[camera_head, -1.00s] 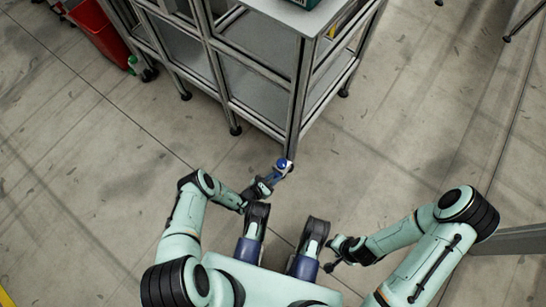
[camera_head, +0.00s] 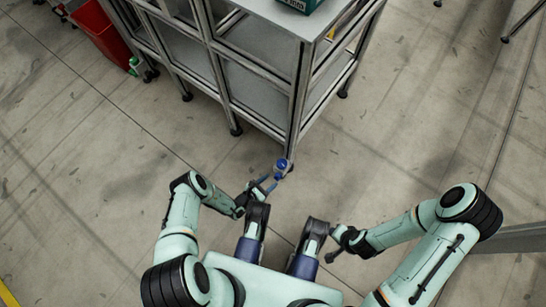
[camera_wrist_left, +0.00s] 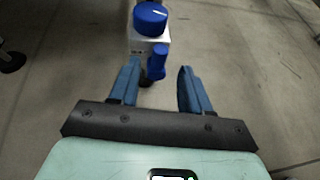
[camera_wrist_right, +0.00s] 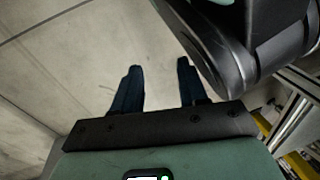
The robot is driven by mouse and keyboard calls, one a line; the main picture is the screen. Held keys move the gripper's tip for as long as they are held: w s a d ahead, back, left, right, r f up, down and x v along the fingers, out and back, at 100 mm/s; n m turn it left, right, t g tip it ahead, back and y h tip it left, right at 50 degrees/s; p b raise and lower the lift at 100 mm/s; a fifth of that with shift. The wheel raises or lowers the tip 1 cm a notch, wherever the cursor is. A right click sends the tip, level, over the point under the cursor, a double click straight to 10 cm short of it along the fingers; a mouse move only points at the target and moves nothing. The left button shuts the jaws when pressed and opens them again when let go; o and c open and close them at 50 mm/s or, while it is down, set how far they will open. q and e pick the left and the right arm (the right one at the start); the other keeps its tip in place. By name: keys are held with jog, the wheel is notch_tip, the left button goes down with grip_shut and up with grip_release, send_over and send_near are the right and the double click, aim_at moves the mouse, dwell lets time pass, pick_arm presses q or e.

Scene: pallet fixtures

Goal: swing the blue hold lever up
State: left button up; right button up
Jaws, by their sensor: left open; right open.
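The blue hold lever (camera_wrist_left: 156,63) shows in the left wrist view as a short blue grip at the lower right of a pale block (camera_wrist_left: 149,43). A round blue knob (camera_wrist_left: 150,18) sits on top of this block. In the head view the blue-and-white fixture (camera_head: 282,167) is at the foot of the rack's front corner post. My left gripper (camera_head: 269,184) is open just short of it. In its wrist view the lever appears between the fingertips; contact cannot be told. My right gripper (camera_wrist_right: 158,66) is open and empty, low at the right near my base.
A metal-framed rack (camera_head: 250,65) with grey panels stands directly behind the fixture, with a teal box (camera_head: 298,4) on top. A red bin (camera_head: 103,30) and a green bottle (camera_head: 134,65) are at upper left.

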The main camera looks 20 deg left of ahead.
pick_arm(q)
jog(key=p+v, duration=0.2)
jog(key=v, duration=0.7)
jog(key=shift+s+p, duration=0.25)
jog(key=shift+p, duration=0.05)
pick_arm(e)
jog(key=w+a+r+t, duration=0.1)
jog(key=w+r, duration=0.3)
jog(key=r, duration=0.1)
jog(key=shift+a+r+t, duration=0.2)
jog(key=shift+t, duration=0.1)
pick_arm(q)
jog(key=shift+r, duration=0.15)
